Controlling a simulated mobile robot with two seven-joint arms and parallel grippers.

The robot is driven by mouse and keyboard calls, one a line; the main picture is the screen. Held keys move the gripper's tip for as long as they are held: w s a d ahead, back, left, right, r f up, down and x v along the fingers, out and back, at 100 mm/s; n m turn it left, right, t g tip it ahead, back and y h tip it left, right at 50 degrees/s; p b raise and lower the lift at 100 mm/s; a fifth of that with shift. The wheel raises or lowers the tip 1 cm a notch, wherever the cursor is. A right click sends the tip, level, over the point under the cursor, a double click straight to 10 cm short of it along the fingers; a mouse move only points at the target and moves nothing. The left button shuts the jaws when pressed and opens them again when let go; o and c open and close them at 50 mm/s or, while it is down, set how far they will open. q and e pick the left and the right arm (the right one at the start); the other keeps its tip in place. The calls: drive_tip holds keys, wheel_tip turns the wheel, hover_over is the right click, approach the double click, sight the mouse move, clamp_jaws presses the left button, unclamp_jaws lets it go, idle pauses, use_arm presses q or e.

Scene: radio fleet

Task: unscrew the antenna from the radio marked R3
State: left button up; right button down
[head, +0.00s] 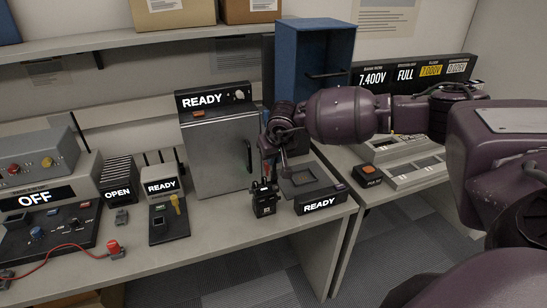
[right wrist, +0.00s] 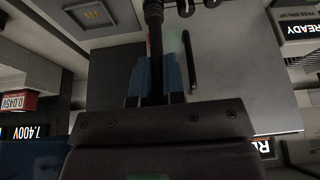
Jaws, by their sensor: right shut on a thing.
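A small black handheld radio (head: 264,198) stands upright near the front edge of the bench. Its marking is too small to read. My right gripper (head: 270,158) is just above the radio, reaching down over its top. In the right wrist view, a thin black antenna (right wrist: 153,25) runs between the blue fingertips of the right gripper (right wrist: 155,78), which are shut on it. My gripper hides most of the antenna in the head view. The radio's body cannot be made out clearly in the right wrist view. My left gripper is in neither view.
A tall grey cabinet (head: 218,155) stands behind to the left, and a blue open box (head: 313,60) at the back. The bench ends just in front of the radio; bare top (head: 215,240) lies left.

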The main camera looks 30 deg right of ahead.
drive_tip(key=n+y+b, duration=0.1)
drive_tip(key=n, duration=0.2)
drive_tip(key=shift+f, duration=0.1)
drive_tip(key=shift+a+n+y+b, duration=0.15)
drive_tip(key=shift+n+y+b, duration=0.15)
drive_tip(key=shift+n, duration=0.2)
drive_tip(key=c, duration=1.1)
unclamp_jaws()
